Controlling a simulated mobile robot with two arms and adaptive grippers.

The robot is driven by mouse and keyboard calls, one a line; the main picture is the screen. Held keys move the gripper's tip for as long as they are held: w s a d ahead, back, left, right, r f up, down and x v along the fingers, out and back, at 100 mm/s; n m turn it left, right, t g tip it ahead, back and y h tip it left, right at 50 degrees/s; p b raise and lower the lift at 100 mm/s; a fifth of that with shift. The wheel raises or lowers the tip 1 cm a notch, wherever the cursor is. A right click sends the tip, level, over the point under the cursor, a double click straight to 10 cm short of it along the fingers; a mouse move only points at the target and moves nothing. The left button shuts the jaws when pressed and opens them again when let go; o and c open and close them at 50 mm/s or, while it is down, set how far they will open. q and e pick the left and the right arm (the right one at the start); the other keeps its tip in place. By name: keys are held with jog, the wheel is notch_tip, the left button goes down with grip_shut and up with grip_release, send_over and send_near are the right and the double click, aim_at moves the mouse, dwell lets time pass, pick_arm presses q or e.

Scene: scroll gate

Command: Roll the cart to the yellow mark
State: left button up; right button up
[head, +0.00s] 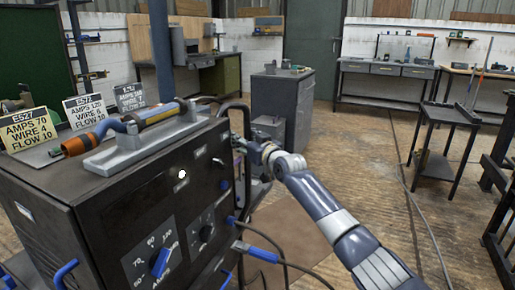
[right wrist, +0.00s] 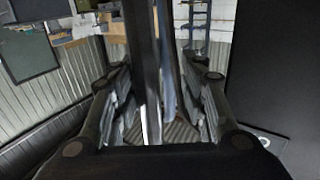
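The cart appears to be the dark box-shaped welding machine (head: 130,215) with dials and blue plugs, filling the lower left of the head view. A dark curved tube handle (head: 233,106) rises at its far right side. My right gripper (head: 243,148) is beside that handle, partly hidden by the machine's edge. In the right wrist view its fingers (right wrist: 160,110) are spread apart, with a dark upright bar (right wrist: 143,60) between them. I cannot tell whether they touch the bar. My left gripper is not in view. No yellow mark shows in either view.
A grey cabinet (head: 283,105) stands behind the machine. Workbenches (head: 385,70) line the back wall. The wooden floor (head: 340,150) between is mostly open.

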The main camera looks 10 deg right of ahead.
jog(key=v, duration=1)
jog(key=shift+s, duration=0.4)
jog(key=shift+d, duration=0.15)
